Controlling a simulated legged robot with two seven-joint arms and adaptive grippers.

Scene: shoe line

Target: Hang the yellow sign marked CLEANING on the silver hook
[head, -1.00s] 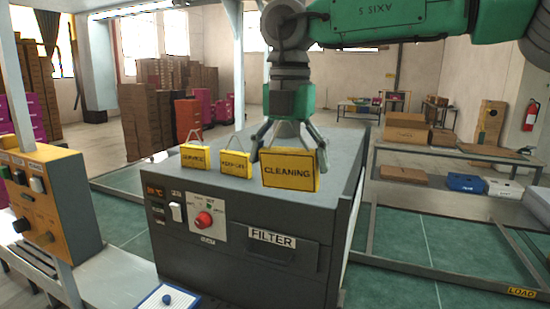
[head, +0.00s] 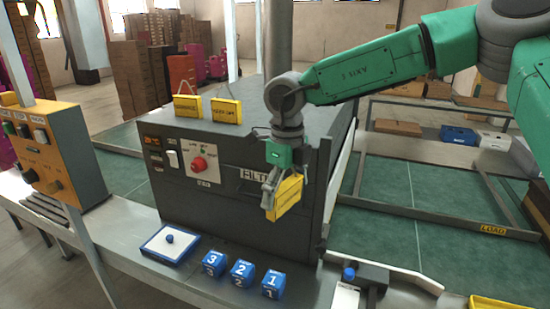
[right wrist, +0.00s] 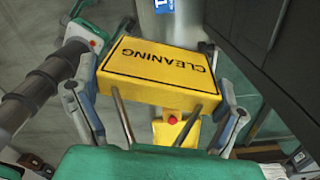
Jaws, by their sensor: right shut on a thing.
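The yellow CLEANING sign (head: 289,198) hangs tilted from my right gripper (head: 269,192), in front of the grey machine's front face, right of the FILTER label. In the right wrist view the sign (right wrist: 160,70) lies between the fingers of the gripper (right wrist: 160,125), its lettering upside down. Two thin rods of its hanger run from the sign toward the palm. The gripper is shut on the sign, which is clear of the machine top. I cannot make out the silver hook in either view. My left gripper does not show in the head view.
Two other yellow signs, left (head: 187,107) and right (head: 226,111), stand on the grey machine (head: 240,150). An orange control box (head: 50,150) stands left.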

